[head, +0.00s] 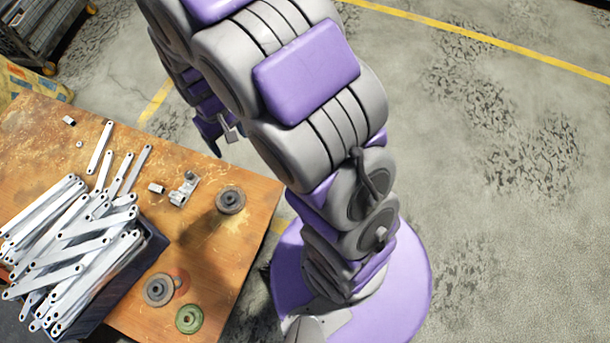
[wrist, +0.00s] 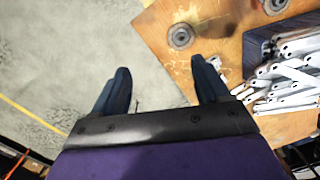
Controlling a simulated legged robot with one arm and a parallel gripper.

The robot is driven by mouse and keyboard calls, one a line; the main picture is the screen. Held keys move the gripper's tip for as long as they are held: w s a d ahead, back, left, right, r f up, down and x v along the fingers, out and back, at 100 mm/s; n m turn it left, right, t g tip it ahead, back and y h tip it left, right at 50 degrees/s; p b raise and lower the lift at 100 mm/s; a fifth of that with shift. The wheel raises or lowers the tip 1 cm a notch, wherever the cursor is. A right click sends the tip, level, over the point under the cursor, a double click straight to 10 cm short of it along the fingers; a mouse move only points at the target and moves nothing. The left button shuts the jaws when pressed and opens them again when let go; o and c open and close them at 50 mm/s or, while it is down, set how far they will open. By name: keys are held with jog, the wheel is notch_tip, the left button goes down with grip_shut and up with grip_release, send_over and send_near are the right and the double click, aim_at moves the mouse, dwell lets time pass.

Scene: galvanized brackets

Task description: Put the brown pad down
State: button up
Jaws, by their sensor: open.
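Two grey-brown round pads lie flat on the wooden table. One pad (head: 230,199) is by the right edge, and the other pad (head: 158,289) is near the front, beside a reddish round patch. I cannot tell for sure which is the brown pad. In the wrist view, one pad (wrist: 181,36) lies beyond the fingers, and another (wrist: 275,5) is cut by the top edge. My gripper (wrist: 163,85) is open, with nothing between its fingers. It is over the floor beside the table edge. In the head view, my arm hides much of it.
A green round pad (head: 188,318) lies at the table's front. A dark crate (head: 140,272) heaped with galvanized brackets (head: 75,245) fills the table's left. A small metal fitting (head: 184,189) and loose pieces lie behind it. The wooden table (head: 215,255) is bare between the right-hand pads.

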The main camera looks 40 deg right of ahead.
jog(key=s+d+r, duration=0.1)
jog(key=s+r, duration=0.4)
jog(key=s, duration=0.3)
jog(key=s+d+r+m, duration=0.1)
jog(key=s+d+r, duration=0.1)
jog(key=s+r, duration=0.3)
jog(key=s+d+r, duration=0.2)
jog(key=s+r, duration=0.3)
jog(key=s, duration=0.7)
jog(key=shift+d+m+g, duration=0.15)
jog(key=shift+m+g, duration=0.25)
jog(key=shift+r, duration=0.1)
